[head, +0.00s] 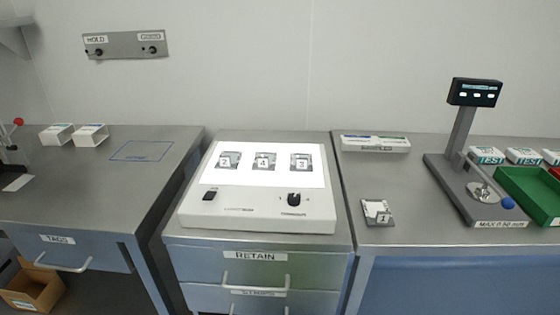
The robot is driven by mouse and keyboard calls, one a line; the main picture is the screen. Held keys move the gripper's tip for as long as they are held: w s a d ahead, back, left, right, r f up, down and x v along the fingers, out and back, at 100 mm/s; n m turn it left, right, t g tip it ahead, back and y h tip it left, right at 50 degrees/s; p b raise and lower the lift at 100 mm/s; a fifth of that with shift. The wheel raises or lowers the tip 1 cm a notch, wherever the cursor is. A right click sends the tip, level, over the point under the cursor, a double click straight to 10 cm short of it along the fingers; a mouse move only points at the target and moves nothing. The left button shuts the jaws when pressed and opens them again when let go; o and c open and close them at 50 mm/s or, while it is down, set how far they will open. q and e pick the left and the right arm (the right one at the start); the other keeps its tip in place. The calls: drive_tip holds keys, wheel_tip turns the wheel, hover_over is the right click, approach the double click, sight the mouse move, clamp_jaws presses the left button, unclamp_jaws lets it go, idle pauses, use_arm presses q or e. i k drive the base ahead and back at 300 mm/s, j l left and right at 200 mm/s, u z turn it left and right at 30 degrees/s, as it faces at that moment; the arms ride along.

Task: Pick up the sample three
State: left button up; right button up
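Sample three (301,162) is a small grey piece with a white label reading 3. It lies at the right end of a row on the lit white panel of a light box (258,211). Sample four (264,161) lies in the middle of the row and sample two (229,160) at the left. Sample one (377,212) lies apart on the right counter. Neither of my grippers shows in the head view.
A gauge (465,180) on a stand and a green tray (530,190) occupy the right counter. A long white box (375,143) lies by the wall. White holders (90,135) and a blue outlined area (143,151) are on the left counter. A RETAIN drawer (255,268) is below the light box.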

sight(299, 162)
drive_tip(key=i+l+u, duration=0.25)
drive_tip(key=l+u, duration=0.5)
drive_tip(key=l, duration=0.15)
drive_tip(key=i, duration=0.05)
